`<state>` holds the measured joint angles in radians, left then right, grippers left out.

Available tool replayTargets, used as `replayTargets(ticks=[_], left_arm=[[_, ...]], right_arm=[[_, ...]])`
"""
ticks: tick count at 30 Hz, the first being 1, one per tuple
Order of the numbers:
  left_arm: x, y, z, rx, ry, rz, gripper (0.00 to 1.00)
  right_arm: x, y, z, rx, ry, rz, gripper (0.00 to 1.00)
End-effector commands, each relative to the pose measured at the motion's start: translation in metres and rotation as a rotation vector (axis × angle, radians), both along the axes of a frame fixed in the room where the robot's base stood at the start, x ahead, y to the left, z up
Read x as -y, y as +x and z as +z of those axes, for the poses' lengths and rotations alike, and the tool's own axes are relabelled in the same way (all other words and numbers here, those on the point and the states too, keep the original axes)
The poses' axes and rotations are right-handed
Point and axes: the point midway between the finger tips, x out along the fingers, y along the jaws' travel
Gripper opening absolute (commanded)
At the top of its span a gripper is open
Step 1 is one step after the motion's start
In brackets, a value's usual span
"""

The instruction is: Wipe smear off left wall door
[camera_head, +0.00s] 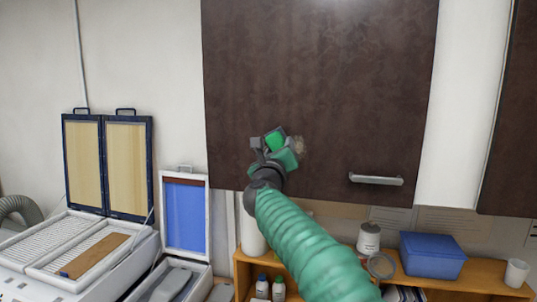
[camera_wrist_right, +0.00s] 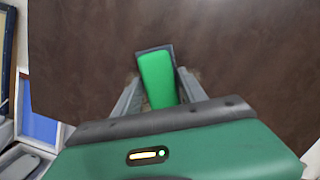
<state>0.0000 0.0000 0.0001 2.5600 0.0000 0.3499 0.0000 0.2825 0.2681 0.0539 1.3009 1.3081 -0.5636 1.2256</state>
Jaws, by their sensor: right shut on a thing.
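The brown wall door (camera_head: 330,80) hangs at the upper middle of the head view and fills most of the right wrist view (camera_wrist_right: 240,50). It has a metal handle (camera_head: 376,180) low on its right. A pale smear (camera_head: 299,145) shows on the door's lower part, just right of my right gripper (camera_head: 272,146). My right gripper is shut on a green wiping block (camera_wrist_right: 157,80) with a dark edge, held at the door's lower left area. Whether the block touches the door I cannot tell. Part of the smear may be hidden behind the gripper. My left gripper is not in view.
A shelf (camera_head: 490,288) below holds a blue box (camera_head: 432,255), a white canister (camera_head: 369,238) and a white cup (camera_head: 516,273). At the left stand open machines with raised lids (camera_head: 108,165). A second dark door (camera_head: 511,120) is at the right.

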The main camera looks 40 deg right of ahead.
Motion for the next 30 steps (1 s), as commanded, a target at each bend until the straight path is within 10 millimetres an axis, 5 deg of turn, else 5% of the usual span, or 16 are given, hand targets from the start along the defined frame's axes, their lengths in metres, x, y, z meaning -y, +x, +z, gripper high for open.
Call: replayTargets(ticks=[21,30], left_arm=[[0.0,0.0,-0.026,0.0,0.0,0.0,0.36],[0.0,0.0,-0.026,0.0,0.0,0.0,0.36]], right_arm=[[0.04,-0.049,-0.002,0.0,-0.001,-0.007,0.11],[0.039,-0.049,-0.001,-0.001,-0.001,-0.005,0.11]])
